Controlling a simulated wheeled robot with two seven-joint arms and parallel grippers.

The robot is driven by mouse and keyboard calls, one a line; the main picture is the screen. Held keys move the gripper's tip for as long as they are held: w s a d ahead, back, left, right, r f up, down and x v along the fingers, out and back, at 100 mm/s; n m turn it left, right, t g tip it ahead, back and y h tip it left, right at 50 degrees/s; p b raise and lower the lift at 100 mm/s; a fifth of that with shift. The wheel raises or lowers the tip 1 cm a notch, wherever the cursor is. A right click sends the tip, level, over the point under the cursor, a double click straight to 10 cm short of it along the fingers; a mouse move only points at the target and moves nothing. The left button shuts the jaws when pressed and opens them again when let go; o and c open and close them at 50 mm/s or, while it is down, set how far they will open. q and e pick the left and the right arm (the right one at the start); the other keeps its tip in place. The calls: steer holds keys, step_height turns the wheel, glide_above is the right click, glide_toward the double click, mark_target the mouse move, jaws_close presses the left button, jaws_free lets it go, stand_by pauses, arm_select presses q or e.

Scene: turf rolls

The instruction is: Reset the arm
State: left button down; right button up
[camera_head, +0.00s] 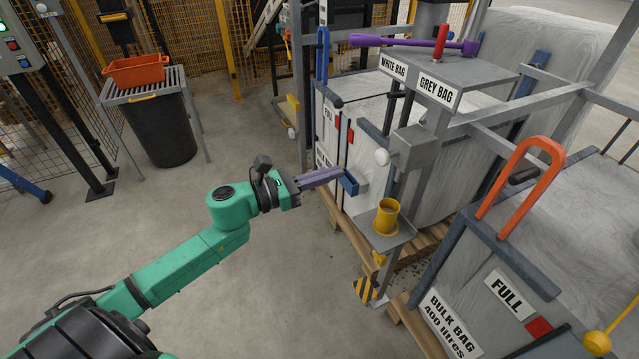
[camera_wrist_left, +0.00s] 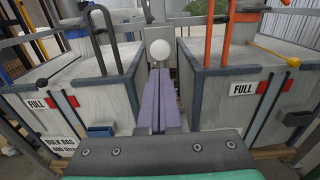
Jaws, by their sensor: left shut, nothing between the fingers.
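My left arm is green and reaches in from the lower left in the head view. Its left gripper (camera_head: 339,173) has long purple fingers lying together, with nothing between them. The fingers point right, toward the bag station, and their tips show close to a small blue holder (camera_head: 350,183); I cannot tell whether they touch. In the left wrist view the shut fingers (camera_wrist_left: 159,75) point forward at a white ball knob (camera_wrist_left: 160,49). The knob also shows right of the fingertips in the head view (camera_head: 382,157). My right gripper is not in view.
A yellow cup (camera_head: 386,216) stands on a small grey shelf (camera_head: 403,236). Bulk bags in frames, one with an orange handle (camera_head: 549,151), fill the right. A purple-handled tool (camera_head: 400,41) lies on top. A black bin (camera_head: 160,130) stands at the left. The middle floor is clear.

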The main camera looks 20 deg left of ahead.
arm_select(q)
steer(key=shift+v, duration=1.25)
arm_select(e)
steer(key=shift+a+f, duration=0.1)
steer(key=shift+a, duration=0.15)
arm_select(q)
steer(key=shift+s+r, duration=0.1)
steer(key=shift+r, duration=0.05)
